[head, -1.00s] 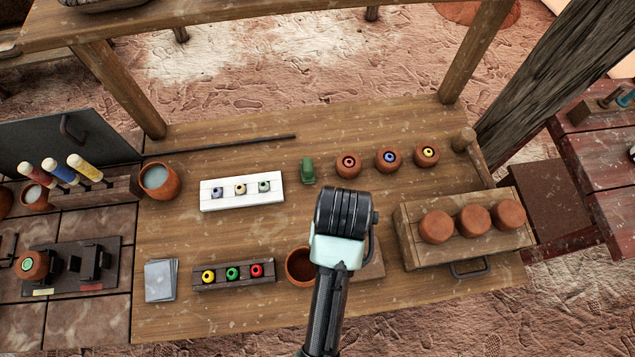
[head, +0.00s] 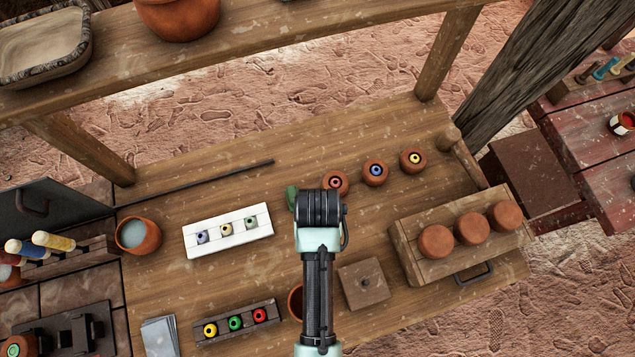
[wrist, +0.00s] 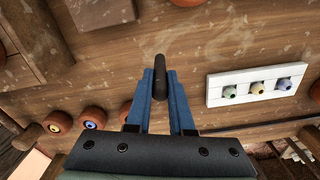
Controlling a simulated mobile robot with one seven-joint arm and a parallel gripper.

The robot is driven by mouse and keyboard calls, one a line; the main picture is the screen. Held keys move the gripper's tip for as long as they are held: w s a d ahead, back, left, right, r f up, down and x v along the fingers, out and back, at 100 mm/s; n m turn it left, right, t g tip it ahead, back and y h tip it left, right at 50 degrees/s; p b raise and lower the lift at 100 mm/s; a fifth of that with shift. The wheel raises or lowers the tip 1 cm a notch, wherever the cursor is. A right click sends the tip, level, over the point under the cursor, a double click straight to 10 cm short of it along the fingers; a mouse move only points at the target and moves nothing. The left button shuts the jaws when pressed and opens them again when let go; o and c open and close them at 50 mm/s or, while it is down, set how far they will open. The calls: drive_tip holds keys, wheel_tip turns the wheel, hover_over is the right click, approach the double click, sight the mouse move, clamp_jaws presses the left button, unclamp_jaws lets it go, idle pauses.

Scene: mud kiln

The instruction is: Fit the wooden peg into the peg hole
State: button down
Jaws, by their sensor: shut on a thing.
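In the wrist view my gripper (wrist: 160,85) has its blue fingers closed on a dark, rounded cylinder, which I take to be the wooden peg (wrist: 160,70). It sticks out past the fingertips over bare tabletop. In the head view my wrist hides the fingers and the peg. A square wooden plate (head: 352,294) with a small dark round spot in its middle, likely the peg hole, lies on the table to the right of my arm. The plate also shows at the top of the wrist view (wrist: 100,12), apart from the peg.
A white block (head: 228,246) with three small pots stands left of my arm. A clay bowl (head: 295,303) is partly hidden behind my arm. A wooden drawer box (head: 410,252) with clay discs stands right. Three clay cups (head: 375,175) and a partly hidden green object (head: 291,197) stand behind.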

drive_tip(key=shift+f, duration=1.45)
drive_tip(key=shift+f, duration=0.15)
drive_tip(key=c, duration=0.8)
unclamp_jaws()
